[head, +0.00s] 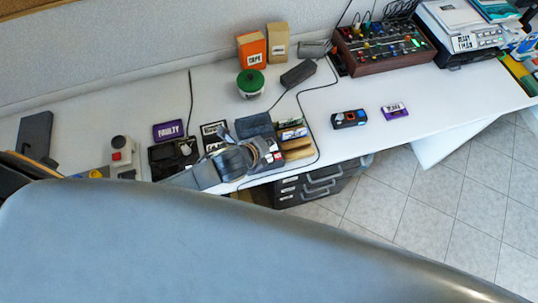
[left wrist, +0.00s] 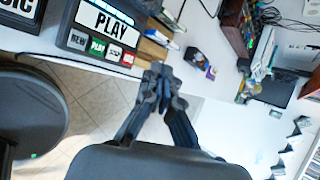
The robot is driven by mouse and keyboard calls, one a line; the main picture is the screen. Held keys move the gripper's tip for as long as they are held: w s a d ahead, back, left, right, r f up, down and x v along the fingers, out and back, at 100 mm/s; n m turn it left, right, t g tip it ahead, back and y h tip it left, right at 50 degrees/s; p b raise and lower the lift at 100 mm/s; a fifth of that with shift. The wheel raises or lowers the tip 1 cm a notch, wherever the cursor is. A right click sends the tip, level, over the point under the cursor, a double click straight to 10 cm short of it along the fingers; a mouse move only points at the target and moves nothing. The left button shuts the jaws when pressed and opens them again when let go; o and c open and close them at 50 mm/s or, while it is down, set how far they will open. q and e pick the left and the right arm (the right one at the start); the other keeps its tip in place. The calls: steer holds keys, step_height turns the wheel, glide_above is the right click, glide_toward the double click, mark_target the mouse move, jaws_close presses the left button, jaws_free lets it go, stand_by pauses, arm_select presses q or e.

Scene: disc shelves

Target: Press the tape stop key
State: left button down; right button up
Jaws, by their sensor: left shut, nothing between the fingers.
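The tape player (left wrist: 66,33) shows in the left wrist view with a lit display reading PLAY. Along its front edge is a row of keys: a dark REW key (left wrist: 78,40), a green PLAY key (left wrist: 97,47), a pale key (left wrist: 114,52) and a red key (left wrist: 127,58). The labels of the last two are too small to read surely. My left gripper (left wrist: 160,78) is shut and empty, to the right of the red key and apart from it in that picture. In the head view my left gripper (head: 246,160) covers much of the player. My right gripper is not in view.
Cassettes, one marked FAULTY (head: 167,131), lie left of the gripper. A blue-and-black cassette device (head: 349,119) and a purple cassette (head: 395,111) lie to the right. A mixer (head: 384,46) and printer (head: 470,40) stand farther right. A drawer unit (head: 315,185) is below the desk.

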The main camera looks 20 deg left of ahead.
arm_select(q)
steer(key=m, duration=0.1)
steer(key=w+m, duration=0.1)
steer(key=f+m, duration=0.1)
steer(key=shift+w+a+m, duration=0.15)
steer(key=shift+a+m, duration=0.1)
steer(key=shift+m, duration=0.05)
steer(key=shift+f, duration=0.1)
steer(key=b, duration=0.8)
glide_above(269, 158)
steer(key=f, duration=0.6)
steer(key=shift+s+a+f, duration=0.15)
steer(key=shift+s+f, duration=0.25)
steer(key=shift+f+b, duration=0.5)
steer(key=shift+f, duration=0.35)
steer(key=shift+f, duration=0.15)
steer(key=shift+f, duration=0.3)
